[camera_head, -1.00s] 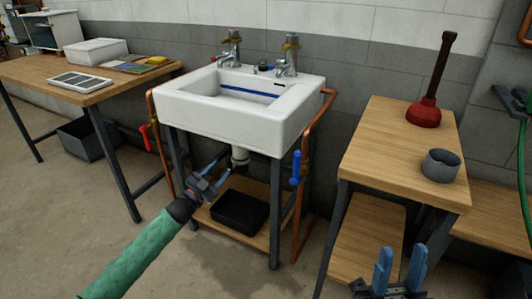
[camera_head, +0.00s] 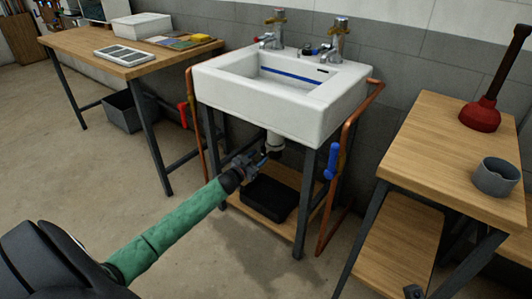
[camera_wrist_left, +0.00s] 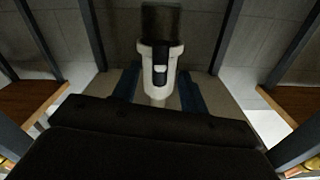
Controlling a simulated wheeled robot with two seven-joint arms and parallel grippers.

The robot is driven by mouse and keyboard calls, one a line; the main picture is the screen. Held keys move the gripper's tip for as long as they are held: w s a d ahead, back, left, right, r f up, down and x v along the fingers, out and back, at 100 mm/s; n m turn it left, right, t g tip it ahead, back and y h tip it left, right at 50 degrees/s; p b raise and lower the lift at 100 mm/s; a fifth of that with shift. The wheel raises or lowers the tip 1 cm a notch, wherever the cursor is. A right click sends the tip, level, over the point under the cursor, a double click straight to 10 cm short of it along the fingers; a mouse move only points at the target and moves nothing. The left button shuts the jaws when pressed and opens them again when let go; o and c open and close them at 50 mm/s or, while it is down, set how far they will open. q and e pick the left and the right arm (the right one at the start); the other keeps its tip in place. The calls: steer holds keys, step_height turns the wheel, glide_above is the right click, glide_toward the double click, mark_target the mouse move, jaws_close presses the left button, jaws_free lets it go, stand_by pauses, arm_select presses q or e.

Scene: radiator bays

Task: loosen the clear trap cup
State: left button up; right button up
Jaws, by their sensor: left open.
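The trap (camera_head: 275,142) hangs under the white sink (camera_head: 290,108), above the low shelf. In the left wrist view the trap's white body (camera_wrist_left: 151,66), with a black slot-like mark, stands straight ahead of the jaws. The clear cup is not distinct from the white body in either view. My left gripper (camera_head: 262,158) is open, just below and left of the trap in the head view. In the left wrist view its blue fingers stand on both sides of the trap's lower part; contact cannot be told. My right gripper is not clearly visible.
A black tray (camera_head: 269,199) rests on the shelf under the sink. Sink legs and copper pipes with a red handle (camera_head: 183,115) and a blue handle (camera_head: 332,161) flank the space. A wooden bench (camera_head: 445,150) holds a plunger (camera_head: 480,115) and grey cup (camera_head: 496,177).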

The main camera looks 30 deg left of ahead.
mark_target(265, 151)
arm_select(q)
steer(key=shift+w+d+b, duration=0.2)
steer(key=shift+w+b, duration=0.25)
steer(key=shift+w, duration=2.35)
steer(key=shift+c, duration=0.2)
jaws_close()
